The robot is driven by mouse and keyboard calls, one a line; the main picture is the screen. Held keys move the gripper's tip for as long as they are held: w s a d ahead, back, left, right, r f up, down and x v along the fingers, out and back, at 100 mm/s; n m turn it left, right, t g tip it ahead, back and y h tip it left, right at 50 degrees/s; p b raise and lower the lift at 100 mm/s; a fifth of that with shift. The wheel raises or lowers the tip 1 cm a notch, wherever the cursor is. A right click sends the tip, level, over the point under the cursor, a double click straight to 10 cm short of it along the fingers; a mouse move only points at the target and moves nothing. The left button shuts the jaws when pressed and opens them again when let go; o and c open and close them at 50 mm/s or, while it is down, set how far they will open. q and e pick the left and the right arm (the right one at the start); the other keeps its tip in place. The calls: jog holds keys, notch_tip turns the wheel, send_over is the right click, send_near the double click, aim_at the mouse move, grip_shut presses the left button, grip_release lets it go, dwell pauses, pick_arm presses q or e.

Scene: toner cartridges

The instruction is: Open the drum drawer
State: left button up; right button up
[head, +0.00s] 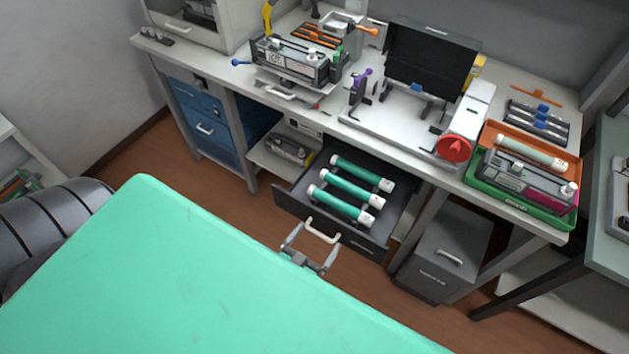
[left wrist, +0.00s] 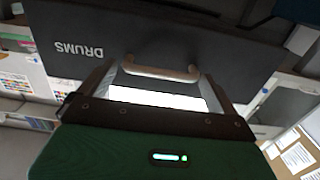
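The drum drawer (head: 356,239) under the workbench stands pulled out, showing three green drums (head: 341,204) with white ends lying side by side in it. Its dark front reads "DRUMS" in the left wrist view (left wrist: 80,48), upside down. A pale bar handle (head: 323,231) is on the front; it also shows in the left wrist view (left wrist: 160,72). My left gripper (head: 312,243) is open at the handle, its fingers spread toward the handle's two ends. I cannot tell whether they touch it. My right gripper is not in view.
A blue drawer cabinet (head: 196,115) stands left of the drum drawer, and a dark grey bin (head: 437,262) with a handle stands right. The workbench (head: 372,135) above carries cartridges, fixtures and a green tray (head: 492,192). Brown floor (head: 245,215) is free before the drawer.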

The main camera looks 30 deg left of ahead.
pick_arm(q)
jog(key=shift+o, duration=0.2)
jog(key=shift+d, duration=0.2)
jog(key=s+b, duration=0.3)
jog(key=s, duration=1)
jog(key=shift+s+a, duration=0.3)
jog(key=shift+s, duration=0.1)
